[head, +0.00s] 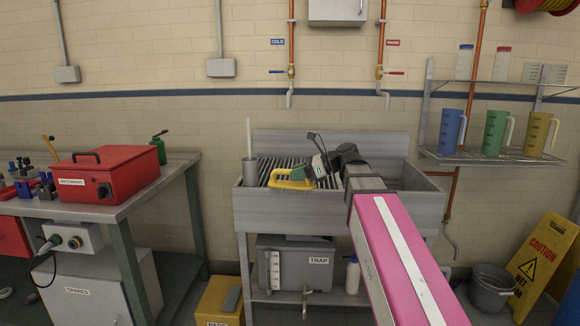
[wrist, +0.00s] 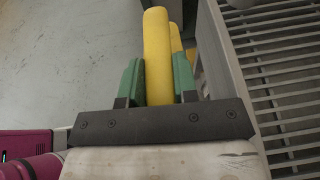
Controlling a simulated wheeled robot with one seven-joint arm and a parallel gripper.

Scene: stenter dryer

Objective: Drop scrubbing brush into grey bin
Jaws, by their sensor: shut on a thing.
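The scrubbing brush (head: 291,184) is yellow and shows at the front left of the metal sink. My gripper (head: 306,174) is shut on it. In the wrist view the brush's yellow handle (wrist: 157,55) stands between the two green fingers of my gripper (wrist: 158,80). The bristles are hidden, and I cannot tell whether the brush touches the sink. A grey round bin (head: 491,290), like a bucket with a handle, stands on the floor at the far right, well apart from my gripper.
The sink (head: 258,213) has a slatted grating and a metal cup (head: 250,171) at its left. A yellow caution sign (head: 543,262) stands beside the grey bin. A yellow bin (head: 219,300) sits on the floor at left. A workbench (head: 120,205) holds a red box (head: 107,173).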

